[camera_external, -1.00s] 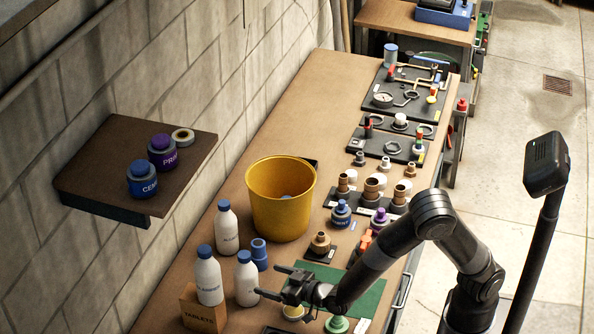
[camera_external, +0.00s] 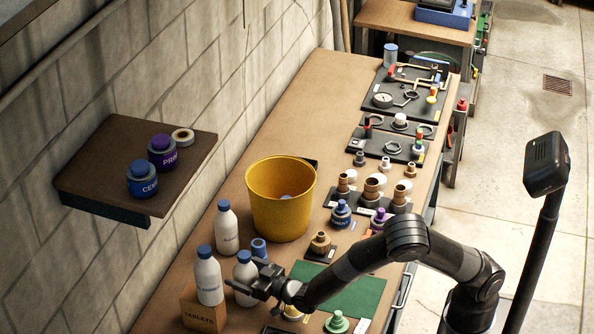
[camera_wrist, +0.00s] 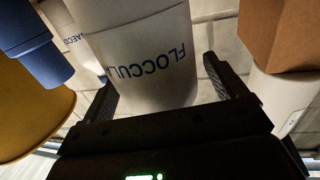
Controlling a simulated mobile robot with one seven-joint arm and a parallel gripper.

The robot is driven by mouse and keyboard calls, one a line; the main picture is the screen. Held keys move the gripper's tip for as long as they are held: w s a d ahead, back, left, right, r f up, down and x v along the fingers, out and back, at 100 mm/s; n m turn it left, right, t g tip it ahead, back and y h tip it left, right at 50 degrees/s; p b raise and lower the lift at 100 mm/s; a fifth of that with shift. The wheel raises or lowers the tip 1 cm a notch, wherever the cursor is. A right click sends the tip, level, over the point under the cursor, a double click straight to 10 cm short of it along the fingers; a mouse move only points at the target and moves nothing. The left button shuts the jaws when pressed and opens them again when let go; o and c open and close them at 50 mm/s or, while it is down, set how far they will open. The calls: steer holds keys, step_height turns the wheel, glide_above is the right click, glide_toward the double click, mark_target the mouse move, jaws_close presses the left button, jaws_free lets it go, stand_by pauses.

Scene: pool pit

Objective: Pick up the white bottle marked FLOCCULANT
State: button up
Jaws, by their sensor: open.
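The white bottle marked FLOCCULANT (camera_wrist: 140,65), with only part of its lettering showing, fills the middle of the wrist view. Its lettering is upside down there. It appears to be the blue-capped white bottle (camera_external: 244,274) at the front left of the bench in the external view. My gripper (camera_external: 243,276) is open, with its fingers at bottle height. In the wrist view one finger of my gripper (camera_wrist: 165,88) is on each side of the bottle. A gap shows at the right finger; contact at the left finger is unclear. The bottle stands upright.
Another white bottle (camera_external: 227,232) and a small blue fitting (camera_external: 259,248) are behind. A yellow bucket (camera_external: 281,205) stands farther back. A green mat (camera_external: 350,288) lies to the right.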

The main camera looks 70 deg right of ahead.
steer(key=shift+w+d, duration=0.15)
steer(key=shift+w, duration=0.5)
steer(key=shift+c, duration=0.4)
steer(key=c, duration=1.4)
